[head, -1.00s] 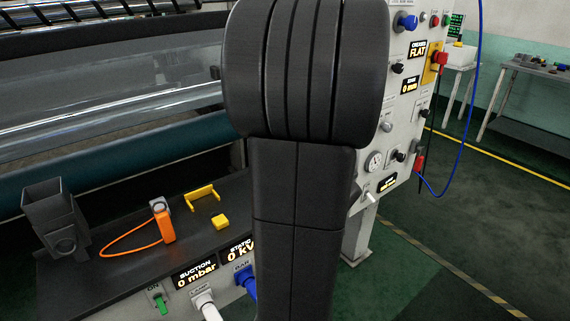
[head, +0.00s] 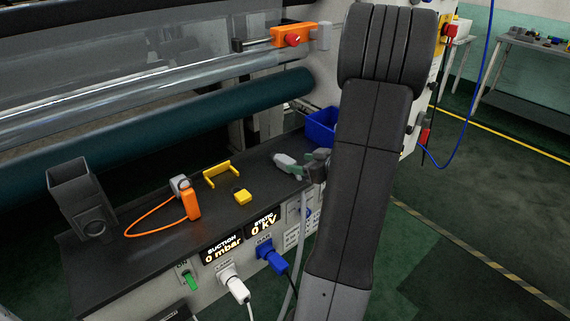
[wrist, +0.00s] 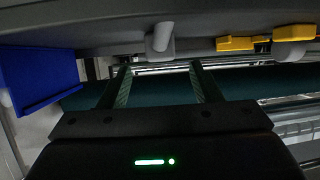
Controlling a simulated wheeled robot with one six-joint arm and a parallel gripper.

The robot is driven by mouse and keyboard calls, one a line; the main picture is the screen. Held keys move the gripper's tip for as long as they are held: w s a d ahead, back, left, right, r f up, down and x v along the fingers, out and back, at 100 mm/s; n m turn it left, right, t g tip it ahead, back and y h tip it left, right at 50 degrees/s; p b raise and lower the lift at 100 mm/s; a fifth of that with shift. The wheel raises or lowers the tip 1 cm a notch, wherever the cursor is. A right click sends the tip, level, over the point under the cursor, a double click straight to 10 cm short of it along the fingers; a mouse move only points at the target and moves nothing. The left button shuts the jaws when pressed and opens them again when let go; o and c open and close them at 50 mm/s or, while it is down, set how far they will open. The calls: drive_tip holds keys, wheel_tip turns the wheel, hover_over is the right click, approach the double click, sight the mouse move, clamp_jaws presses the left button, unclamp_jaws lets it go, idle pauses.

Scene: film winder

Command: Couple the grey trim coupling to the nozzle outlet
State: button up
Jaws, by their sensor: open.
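A light grey piece, likely the trim coupling (head: 285,160), sits at the right end of the black bench in the head view. In the wrist view it is a short grey cylinder (wrist: 160,40), just past the fingertips and between their lines. My gripper (head: 306,171) is at the bench's right edge, with its fingers (wrist: 160,70) apart, green-padded and empty. Whether a finger touches the coupling cannot be told. A dark grey hopper-like box, perhaps the nozzle (head: 75,190), stands at the bench's left end.
A blue bin (head: 321,128) stands behind my gripper. A teal roller (head: 180,125) runs behind the bench. Plugs and cables hang in front.

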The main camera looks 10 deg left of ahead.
sight(288, 159)
drive_tip(key=x, duration=0.8)
drive_tip(key=shift+a+r, duration=0.1)
drive_tip(key=shift+a, duration=0.05)
drive_tip(key=shift+r, duration=0.1)
drive_tip(key=c, duration=1.1)
